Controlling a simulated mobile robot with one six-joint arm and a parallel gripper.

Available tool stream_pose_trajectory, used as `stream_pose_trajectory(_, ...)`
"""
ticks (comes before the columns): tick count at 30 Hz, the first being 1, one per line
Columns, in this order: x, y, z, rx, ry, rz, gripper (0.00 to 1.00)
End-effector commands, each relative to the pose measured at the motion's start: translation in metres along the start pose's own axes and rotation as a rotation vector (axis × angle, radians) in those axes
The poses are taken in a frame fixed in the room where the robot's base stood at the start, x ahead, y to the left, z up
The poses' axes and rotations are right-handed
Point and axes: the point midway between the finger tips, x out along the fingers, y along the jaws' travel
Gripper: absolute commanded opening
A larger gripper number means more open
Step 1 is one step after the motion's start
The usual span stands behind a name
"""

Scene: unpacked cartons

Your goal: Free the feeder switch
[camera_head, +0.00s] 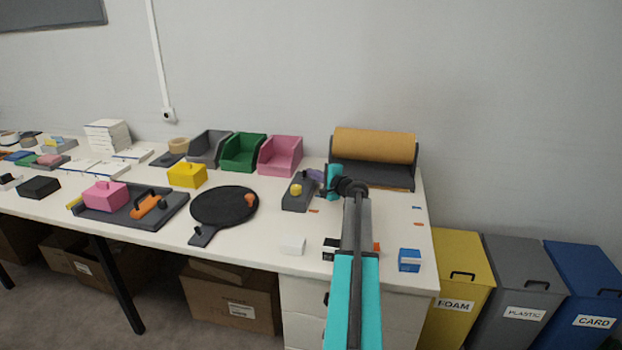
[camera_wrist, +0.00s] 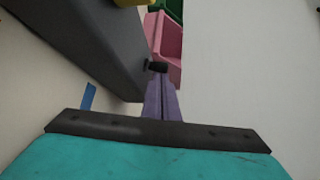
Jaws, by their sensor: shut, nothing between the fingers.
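A dark grey box with a round yellow button (camera_head: 296,189) on top, which looks like the feeder switch (camera_head: 293,204), stands on the white table left of my gripper (camera_head: 314,175). In the wrist view the box (camera_wrist: 85,45) fills the upper left, with part of its yellow button (camera_wrist: 130,2) at the top edge. My gripper (camera_wrist: 157,78) has purple fingers, shut with nothing between them, beside the box's side. A short black peg (camera_wrist: 156,66) shows right at the fingertips, close to the box. Whether the fingers touch it I cannot tell.
A brown paper roll (camera_head: 374,146) in a dark holder stands behind my gripper. Pink (camera_head: 281,156) and green bins (camera_head: 243,152) stand at the back. A round black pan-like plate (camera_head: 223,206) lies left of the box. A blue-white carton (camera_head: 409,260) sits at the front right.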

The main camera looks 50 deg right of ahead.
Motion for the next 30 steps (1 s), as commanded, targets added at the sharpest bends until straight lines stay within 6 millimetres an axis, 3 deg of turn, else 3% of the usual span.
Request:
stream_pose_trajectory(23,-0.009,0.001,-0.001,0.001,0.006,-0.001,0.0)
stream_pose_trajectory(30,-0.022,0.001,-0.001,0.001,0.007,-0.001,0.0)
